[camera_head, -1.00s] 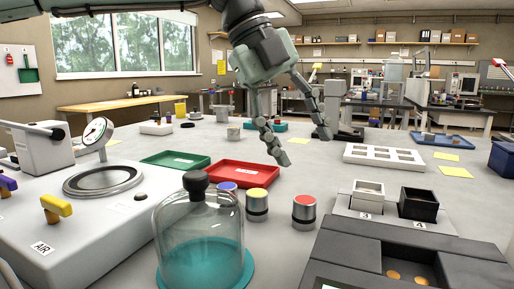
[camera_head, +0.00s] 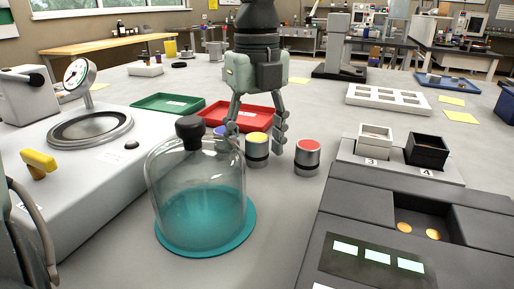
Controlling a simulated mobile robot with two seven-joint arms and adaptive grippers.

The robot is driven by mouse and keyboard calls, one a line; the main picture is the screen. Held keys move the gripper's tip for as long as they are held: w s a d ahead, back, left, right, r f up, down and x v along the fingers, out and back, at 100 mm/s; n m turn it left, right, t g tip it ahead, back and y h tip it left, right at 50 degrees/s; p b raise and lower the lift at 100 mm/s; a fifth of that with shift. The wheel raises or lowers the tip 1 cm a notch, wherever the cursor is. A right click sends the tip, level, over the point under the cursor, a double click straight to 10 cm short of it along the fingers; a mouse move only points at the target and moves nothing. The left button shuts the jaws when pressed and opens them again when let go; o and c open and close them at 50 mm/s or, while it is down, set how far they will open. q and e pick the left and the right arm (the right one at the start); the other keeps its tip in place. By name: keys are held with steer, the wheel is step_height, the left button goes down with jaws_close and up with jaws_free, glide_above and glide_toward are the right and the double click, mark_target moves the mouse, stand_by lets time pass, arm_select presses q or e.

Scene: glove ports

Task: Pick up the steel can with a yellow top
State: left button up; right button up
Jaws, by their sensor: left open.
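The steel can with a yellow top (camera_head: 257,151) stands upright on the grey table, just behind and right of the glass bell jar. My left gripper (camera_head: 256,145) points down from above with its fingers apart, one on each side of the can. The left finger is partly behind the bell jar's glass, and I cannot tell whether either finger touches the can. A can with a red top (camera_head: 307,157) stands to its right. A can with a blue top (camera_head: 221,131) is to its left, mostly hidden by the bell jar and finger. My right gripper is not in view.
The glass bell jar (camera_head: 202,190) on a teal base stands close in front. A red tray (camera_head: 212,113) and a green tray (camera_head: 165,101) lie behind. A dark device (camera_head: 390,225) with small boxes fills the right front.

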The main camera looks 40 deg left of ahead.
arm_select(q)
steer(key=shift+c, duration=0.3)
steer(key=c, duration=1.2)
jaws_close()
steer(key=shift+r, duration=0.1)
